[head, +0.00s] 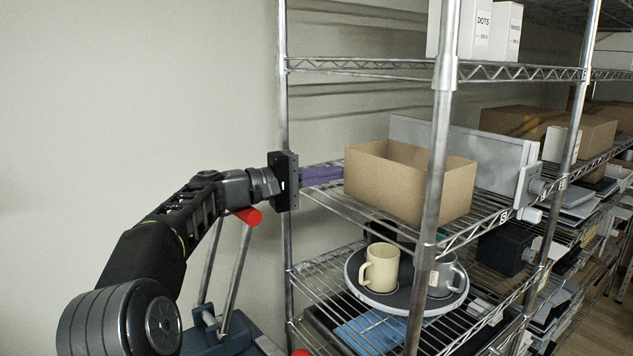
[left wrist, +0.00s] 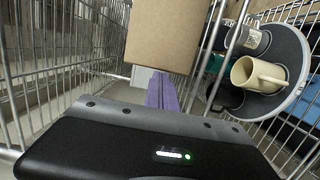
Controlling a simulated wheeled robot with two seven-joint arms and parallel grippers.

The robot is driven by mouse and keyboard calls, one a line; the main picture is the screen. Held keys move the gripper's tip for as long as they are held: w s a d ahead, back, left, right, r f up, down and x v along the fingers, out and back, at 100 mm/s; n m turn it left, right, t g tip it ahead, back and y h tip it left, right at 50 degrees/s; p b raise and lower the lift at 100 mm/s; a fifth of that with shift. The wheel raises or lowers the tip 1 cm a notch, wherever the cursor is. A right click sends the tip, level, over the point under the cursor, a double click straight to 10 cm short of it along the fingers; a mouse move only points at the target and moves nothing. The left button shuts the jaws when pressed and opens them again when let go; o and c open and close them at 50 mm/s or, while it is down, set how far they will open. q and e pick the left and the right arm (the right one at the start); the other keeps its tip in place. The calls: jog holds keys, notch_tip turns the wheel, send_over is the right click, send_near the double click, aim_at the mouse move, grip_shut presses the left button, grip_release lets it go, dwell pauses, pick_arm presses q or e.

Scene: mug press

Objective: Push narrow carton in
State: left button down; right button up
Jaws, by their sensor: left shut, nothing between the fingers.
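The narrow carton (head: 408,182) is an open-topped brown cardboard box on the middle wire shelf (head: 489,212). It also shows in the left wrist view (left wrist: 166,36), at the top middle. My left gripper (head: 341,173) has purple fingers and reaches in from the left. Its fingers are shut and empty, with their tips at the left side of the carton. Whether they touch it I cannot tell. In the left wrist view the fingers (left wrist: 161,90) point toward the carton's lower edge. My right gripper is not in view.
A grey metal press (head: 500,160) stands behind and right of the carton. A shelf post (head: 440,130) passes in front of the carton. Below, a round tray (head: 362,289) holds a cream mug (head: 381,268) and a grey mug (head: 440,277). White boxes (head: 490,30) stand above.

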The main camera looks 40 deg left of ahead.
pick_arm(q)
jog(key=shift+d+r, duration=0.15)
jog(key=shift+d, duration=0.2)
jog(key=shift+a+r, duration=0.15)
jog(key=shift+r, duration=0.05)
notch_tip(320, 180, up, 10)
jog(key=p, duration=0.1)
jog(key=shift+f, duration=0.25)
dwell(0.4)
